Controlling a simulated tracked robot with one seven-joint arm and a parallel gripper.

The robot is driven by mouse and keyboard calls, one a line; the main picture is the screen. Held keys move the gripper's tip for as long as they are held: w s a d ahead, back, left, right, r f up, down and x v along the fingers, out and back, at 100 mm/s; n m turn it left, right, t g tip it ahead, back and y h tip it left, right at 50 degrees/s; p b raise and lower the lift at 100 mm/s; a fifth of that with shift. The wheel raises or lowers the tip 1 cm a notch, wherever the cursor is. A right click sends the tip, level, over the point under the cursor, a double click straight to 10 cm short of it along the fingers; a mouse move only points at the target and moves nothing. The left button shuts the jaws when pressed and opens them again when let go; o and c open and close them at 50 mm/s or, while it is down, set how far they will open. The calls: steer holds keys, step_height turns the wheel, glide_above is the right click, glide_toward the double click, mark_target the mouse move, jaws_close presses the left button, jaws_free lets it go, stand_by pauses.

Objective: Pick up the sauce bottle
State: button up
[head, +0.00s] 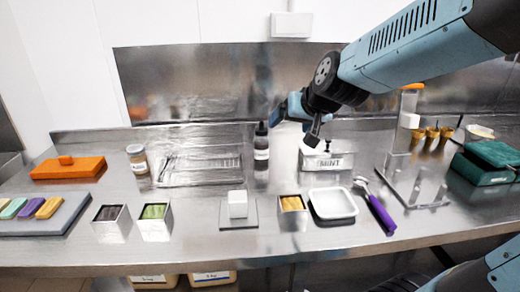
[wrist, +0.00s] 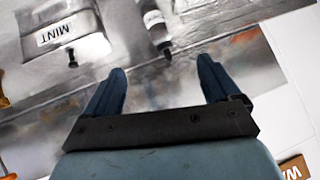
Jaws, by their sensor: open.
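The sauce bottle (head: 261,146) is dark with a black cap and a pale label. It stands upright on the steel counter near the back wall, left of the MINT container. In the wrist view the bottle (wrist: 155,26) shows at the top, with its dark cap toward the space between my fingers. My gripper (head: 295,123) is in the air, to the right of the bottle's top in the head view. In the wrist view my gripper (wrist: 160,66) is open and empty, its two blue fingers wide apart and short of the bottle.
The MINT container (head: 327,160) stands close right of the bottle; it also shows in the wrist view (wrist: 65,35). A steel tray (head: 200,178) lies to the left. In front are a white cube (head: 237,204), a white dish (head: 333,204) and a purple-handled scoop (head: 381,213).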

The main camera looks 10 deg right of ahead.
mark_target(258, 145)
steer(key=w+a+f+m+t+h, duration=0.1)
steer(key=w+a+f+h, duration=0.1)
steer(key=w+f, duration=0.2)
steer(key=w+a+f+m+t+h, duration=0.1)
steer(key=w+a+f, duration=0.2)
steer(key=w+f, duration=0.2)
steer(key=w+a+f+m+t+h, duration=0.1)
steer(key=w+a+f+t+h, duration=0.1)
steer(key=w+f, duration=0.2)
steer(key=shift+w+a+f+h, duration=0.15)
steer(key=shift+w+a+f, duration=0.05)
steer(key=shift+w, duration=0.35)
steer(key=shift+w+a+f+h, duration=0.15)
steer(key=shift+w, duration=0.4)
steer(key=shift+f+h, duration=0.4)
steer(key=shift+f, duration=0.05)
steer(key=shift+d+x, duration=0.2)
steer(key=shift+x, duration=1.7)
steer(key=shift+d+x, duration=0.2)
steer(key=shift+x, duration=1.7)
steer(key=shift+r, duration=0.15)
steer(key=shift+c, duration=0.2)
steer(key=c, duration=1)
steer(key=shift+r, duration=0.1)
